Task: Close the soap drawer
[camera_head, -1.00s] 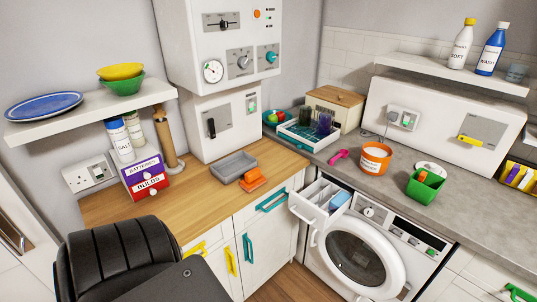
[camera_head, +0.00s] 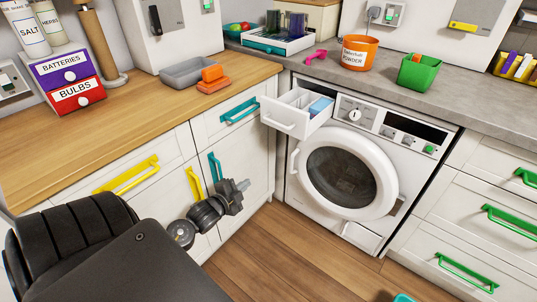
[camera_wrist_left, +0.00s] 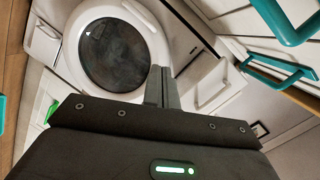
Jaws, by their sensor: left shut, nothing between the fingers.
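The white soap drawer (camera_head: 284,116) is pulled out from the top left of the washing machine (camera_head: 311,200). Its compartments show, with a light blue block (camera_head: 320,106) in one of them. The drawer has a white handle on its front. It also shows in the left wrist view (camera_wrist_left: 218,88), just right of my fingers. My left gripper (camera_head: 239,188) is shut and empty. It is in front of the white cabinet doors, lower than the drawer and to its left, apart from it. My left fingers also show in the wrist view (camera_wrist_left: 161,88). My right gripper is not in view.
The washer's round door (camera_head: 351,172) is shut. A cabinet with teal (camera_head: 240,111) and yellow handles stands left of the washer. The wooden counter (camera_head: 130,130) holds a grey tray (camera_head: 187,70) and an orange sponge (camera_head: 213,76). The floor (camera_head: 290,260) before the washer looks clear.

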